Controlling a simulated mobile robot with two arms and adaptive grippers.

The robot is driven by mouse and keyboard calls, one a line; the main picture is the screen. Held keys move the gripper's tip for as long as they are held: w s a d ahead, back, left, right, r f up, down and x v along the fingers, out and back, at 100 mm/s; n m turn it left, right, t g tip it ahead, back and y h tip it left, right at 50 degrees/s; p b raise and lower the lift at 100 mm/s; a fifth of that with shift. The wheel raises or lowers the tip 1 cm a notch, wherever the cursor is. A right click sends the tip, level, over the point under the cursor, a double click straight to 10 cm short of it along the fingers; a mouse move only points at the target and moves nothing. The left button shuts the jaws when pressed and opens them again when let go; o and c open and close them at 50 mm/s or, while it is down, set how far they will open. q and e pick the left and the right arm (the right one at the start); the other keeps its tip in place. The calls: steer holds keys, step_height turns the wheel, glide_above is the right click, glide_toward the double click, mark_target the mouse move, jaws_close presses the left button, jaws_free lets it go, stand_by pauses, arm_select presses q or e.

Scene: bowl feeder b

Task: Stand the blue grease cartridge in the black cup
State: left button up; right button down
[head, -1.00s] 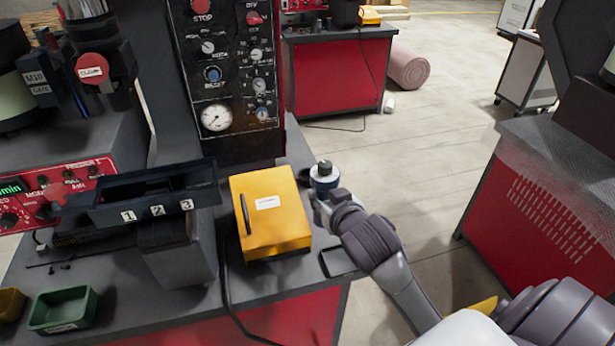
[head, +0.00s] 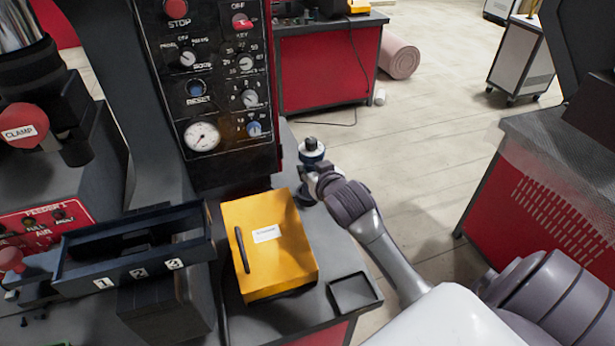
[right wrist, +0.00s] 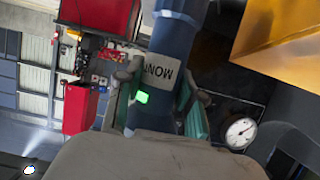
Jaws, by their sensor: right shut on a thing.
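The blue grease cartridge (head: 312,155) has a dark top and is held near the table's right back corner in the head view. In the right wrist view the cartridge (right wrist: 172,45) is a blue cylinder with a white printed label. My right gripper (head: 318,174) is shut on it; its green-padded fingers (right wrist: 163,102) press on both sides. The cartridge looks about upright in the head view. Its lower end is hidden by my gripper, so I cannot tell whether it touches anything. My left gripper is not in view.
A yellow box (head: 262,262) stands left of my right gripper. A shallow black square tray (head: 357,293) lies in front. A control panel with a gauge (head: 203,136) rises behind left. A dark numbered bin (head: 125,272) stands left. Open floor lies right of the table.

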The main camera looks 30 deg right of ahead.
steer(key=w+f, duration=0.1)
steer(key=f, duration=0.1)
steer(key=w+d+f, duration=0.1)
steer(key=w+f, duration=0.1)
steer(key=w+d+f, duration=0.1)
steer(key=w+f, duration=0.1)
steer(key=shift+d+f, duration=0.15)
steer(key=shift+f, duration=0.05)
steer(key=shift+f+p, duration=0.3)
steer(key=shift+f, duration=0.1)
steer(key=shift+w+f, duration=0.1)
steer(key=shift+f, duration=0.05)
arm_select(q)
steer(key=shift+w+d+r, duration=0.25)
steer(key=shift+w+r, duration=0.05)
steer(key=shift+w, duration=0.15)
arm_select(e)
steer(key=c, duration=0.7)
jaws_free()
steer(key=shift+f, duration=0.1)
